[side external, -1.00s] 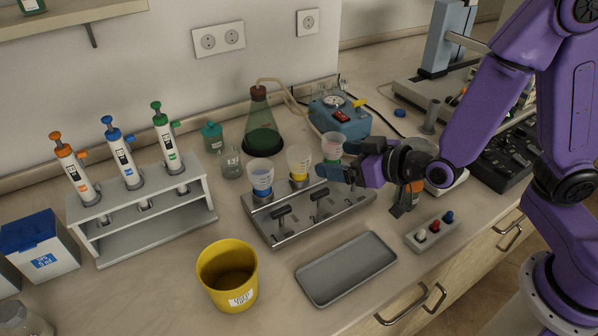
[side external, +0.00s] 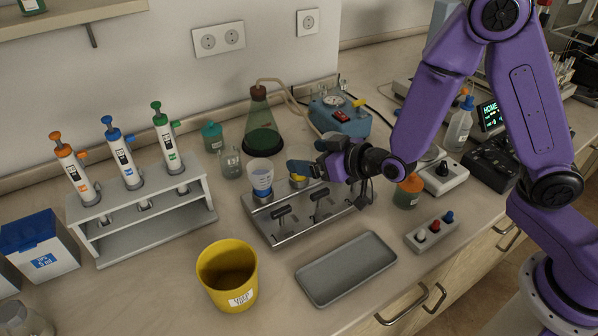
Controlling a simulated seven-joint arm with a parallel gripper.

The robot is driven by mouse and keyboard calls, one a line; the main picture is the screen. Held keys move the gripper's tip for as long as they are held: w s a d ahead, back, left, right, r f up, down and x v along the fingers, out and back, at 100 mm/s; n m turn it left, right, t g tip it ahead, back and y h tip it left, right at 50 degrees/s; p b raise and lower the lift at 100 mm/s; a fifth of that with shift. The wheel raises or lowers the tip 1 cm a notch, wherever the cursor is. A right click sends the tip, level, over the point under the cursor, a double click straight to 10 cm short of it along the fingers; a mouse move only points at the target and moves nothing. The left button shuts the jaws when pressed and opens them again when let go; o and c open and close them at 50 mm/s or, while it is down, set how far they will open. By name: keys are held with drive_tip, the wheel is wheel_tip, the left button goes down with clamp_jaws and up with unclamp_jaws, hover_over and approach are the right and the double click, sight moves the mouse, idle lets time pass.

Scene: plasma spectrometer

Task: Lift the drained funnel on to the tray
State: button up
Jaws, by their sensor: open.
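A metal manifold (side external: 283,230) holds upright funnels in a row. The left funnel (side external: 260,180), clear with a blue band at its base, is in full view. The right, green-banded funnel is hidden behind my gripper and wrist. My gripper (side external: 308,157) is open at the yellow-banded funnel's upper part; I cannot tell whether its fingers are around it or in front of it. I cannot tell from this view which funnel is drained. The grey tray (side external: 346,268) lies empty in front of the manifold.
A yellow bin (side external: 228,275) stands left of the tray. A switch block (side external: 432,232) is to its right. A green flask (side external: 262,130) and a blue pump (side external: 340,115) stand behind the manifold. A pipette rack (side external: 150,215) is at left. Above the tray is free room.

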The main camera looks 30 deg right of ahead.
sight(290, 153)
drive_tip(key=shift+x, duration=3)
drive_tip(key=shift+d, duration=0.1)
drive_tip(key=c, duration=1.1)
